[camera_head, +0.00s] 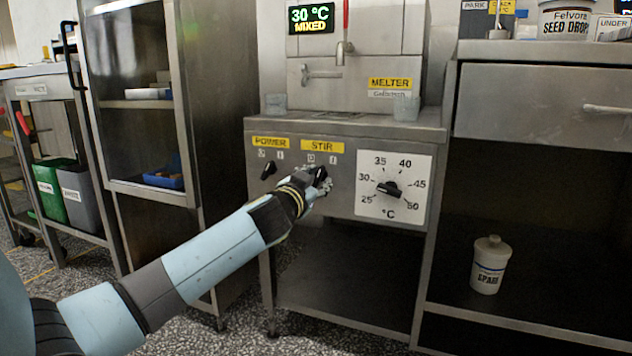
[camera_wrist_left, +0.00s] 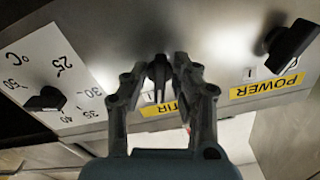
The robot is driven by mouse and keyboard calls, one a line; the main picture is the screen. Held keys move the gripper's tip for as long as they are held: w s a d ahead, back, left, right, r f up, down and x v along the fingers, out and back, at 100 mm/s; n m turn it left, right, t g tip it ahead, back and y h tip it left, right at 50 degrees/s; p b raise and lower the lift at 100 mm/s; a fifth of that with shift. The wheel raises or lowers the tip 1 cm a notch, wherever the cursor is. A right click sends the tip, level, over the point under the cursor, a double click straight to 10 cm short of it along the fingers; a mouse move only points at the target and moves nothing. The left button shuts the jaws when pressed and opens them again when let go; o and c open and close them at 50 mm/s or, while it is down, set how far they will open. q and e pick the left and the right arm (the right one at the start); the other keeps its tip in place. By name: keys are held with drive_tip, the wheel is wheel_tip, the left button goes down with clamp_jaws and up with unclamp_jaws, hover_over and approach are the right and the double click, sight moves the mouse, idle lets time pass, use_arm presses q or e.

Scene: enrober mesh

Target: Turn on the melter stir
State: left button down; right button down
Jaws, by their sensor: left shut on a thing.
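The melter (camera_head: 345,122) is a steel unit with a front panel. The black stir knob (camera_wrist_left: 158,70) sits under the yellow STIR label (camera_head: 322,147), which the wrist view shows partly covered by my gripper. My left gripper (camera_head: 318,184) is at the panel, shut on the stir knob; in the wrist view the two fingers (camera_wrist_left: 162,66) flank it. The fingers hide much of the knob, so I cannot tell its exact setting. The display (camera_head: 311,18) reads 30 °C MIXED. My right gripper is not in view.
The power knob (camera_head: 268,170) is left of the stir knob, tilted to the upper right. A temperature dial (camera_head: 390,189) is to the right. A steel cabinet (camera_head: 145,105) stands left of the melter. A white jar (camera_head: 490,265) stands on the lower right shelf.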

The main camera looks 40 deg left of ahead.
use_arm(q)
drive_tip(key=shift+r+m, duration=0.1)
drive_tip(key=shift+m, duration=0.4)
drive_tip(key=shift+m+p, duration=0.3)
drive_tip(key=shift+m, duration=0.3)
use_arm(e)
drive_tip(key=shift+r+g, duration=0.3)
use_arm(q)
drive_tip(key=c, duration=1.4)
unclamp_jaws()
drive_tip(key=shift+o, duration=0.2)
drive_tip(key=v, duration=1.2)
drive_tip(key=shift+s+a+f, duration=0.1)
drive_tip(key=shift+f, duration=0.15)
